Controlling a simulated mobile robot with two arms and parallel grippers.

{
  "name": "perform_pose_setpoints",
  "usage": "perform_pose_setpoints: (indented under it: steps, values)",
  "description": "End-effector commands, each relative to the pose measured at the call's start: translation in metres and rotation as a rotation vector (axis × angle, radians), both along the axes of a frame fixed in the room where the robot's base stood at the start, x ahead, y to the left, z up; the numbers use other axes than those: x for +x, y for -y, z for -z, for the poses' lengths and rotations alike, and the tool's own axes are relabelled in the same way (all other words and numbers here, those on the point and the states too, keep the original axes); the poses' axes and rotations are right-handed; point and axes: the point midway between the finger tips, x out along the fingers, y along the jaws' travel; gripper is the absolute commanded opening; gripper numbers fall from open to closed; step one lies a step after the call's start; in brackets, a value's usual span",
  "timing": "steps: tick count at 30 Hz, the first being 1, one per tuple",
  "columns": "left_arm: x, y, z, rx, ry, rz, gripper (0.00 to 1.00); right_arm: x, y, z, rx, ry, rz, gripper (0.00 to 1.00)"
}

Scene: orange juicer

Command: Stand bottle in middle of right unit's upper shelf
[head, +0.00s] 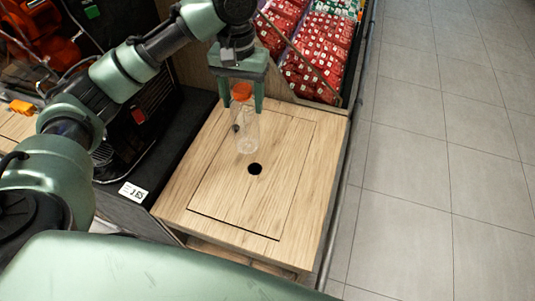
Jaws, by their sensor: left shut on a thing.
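A clear, empty-looking bottle (245,128) with an orange cap (242,91) hangs upright in my left gripper (242,97). The gripper points down and is shut on the bottle at its cap end. The bottle shows in front of the wooden top of a unit (200,188), near a round black hole (255,169). I cannot tell whether its base touches the wood. My right gripper is not in view. I cannot make out an upper shelf from this angle; a lower wooden board shows under the front edge of the top.
A dark machine (150,115) stands left of the wooden top, with a price label (133,192) on the dark ledge before it. Bins of red packets (318,62) stand behind. A metal rail (352,165) runs along the right side. Grey floor (440,150) is clear beyond it.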

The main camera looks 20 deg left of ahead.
Motion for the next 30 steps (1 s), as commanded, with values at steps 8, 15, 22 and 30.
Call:
perform_pose_setpoints:
  steps: [8, 15, 22, 30]
  values:
    - [-0.002, -0.001, 0.071, 0.004, -0.008, -0.002, 0.00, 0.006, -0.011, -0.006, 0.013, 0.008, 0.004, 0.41]
    - [-0.002, -0.001, 0.128, 0.002, -0.004, -0.001, 0.00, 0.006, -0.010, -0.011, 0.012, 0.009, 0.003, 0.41]
    - [-0.001, -0.001, 0.151, 0.002, -0.001, 0.000, 0.00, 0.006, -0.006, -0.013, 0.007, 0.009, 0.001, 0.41]
    - [-0.001, 0.000, 0.188, 0.002, -0.002, 0.000, 0.00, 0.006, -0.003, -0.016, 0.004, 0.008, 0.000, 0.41]
